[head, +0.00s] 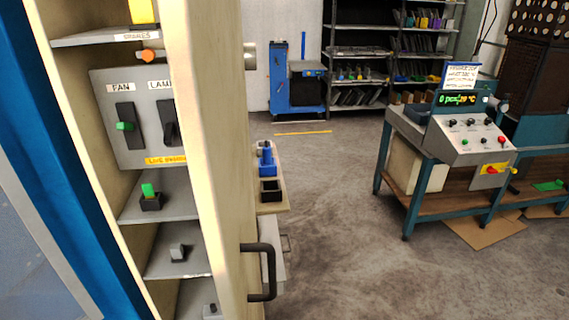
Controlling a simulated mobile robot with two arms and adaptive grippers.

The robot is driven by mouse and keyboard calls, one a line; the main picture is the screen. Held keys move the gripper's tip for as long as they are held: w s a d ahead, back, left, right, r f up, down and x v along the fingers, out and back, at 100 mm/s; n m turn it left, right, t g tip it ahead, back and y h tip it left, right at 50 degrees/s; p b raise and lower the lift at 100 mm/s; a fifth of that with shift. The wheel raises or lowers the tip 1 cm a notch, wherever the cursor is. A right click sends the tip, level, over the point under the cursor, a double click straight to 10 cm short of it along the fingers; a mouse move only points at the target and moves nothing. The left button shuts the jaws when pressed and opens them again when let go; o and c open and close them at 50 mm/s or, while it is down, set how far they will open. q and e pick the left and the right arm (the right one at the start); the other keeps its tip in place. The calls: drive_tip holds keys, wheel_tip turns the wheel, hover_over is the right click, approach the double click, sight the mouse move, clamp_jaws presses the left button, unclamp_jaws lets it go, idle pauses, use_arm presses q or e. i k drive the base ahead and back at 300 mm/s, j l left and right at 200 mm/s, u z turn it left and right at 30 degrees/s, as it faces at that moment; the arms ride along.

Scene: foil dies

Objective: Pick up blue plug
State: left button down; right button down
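A small blue object (266,163), which looks like the blue plug, stands on a narrow wooden ledge (273,208) just right of the cream cabinet panel. The panel's edge borders it on the left. A black open-topped holder (271,191) sits in front of it on the same ledge. I cannot tell whether the blue object sits in a holder of its own. Neither of my grippers shows in the head view.
The cream cabinet panel (210,120) with a dark handle (264,272) stands close on the left. Cabinet shelves hold a green plug (148,190) and a grey one (178,252). A control console (465,135) stands on a bench at right. The middle floor is clear.

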sight(267, 161)
drive_tip(key=l+u, duration=0.1)
drive_tip(key=l, duration=0.25)
drive_tip(key=i+l, duration=0.15)
drive_tip(key=l, duration=0.15)
drive_tip(key=i+l+u, duration=0.15)
drive_tip(key=l, duration=0.2)
drive_tip(key=i+l, duration=0.2)
drive_tip(key=l, duration=0.15)
drive_tip(key=i+l+u, duration=0.15)
drive_tip(key=l, duration=0.15)
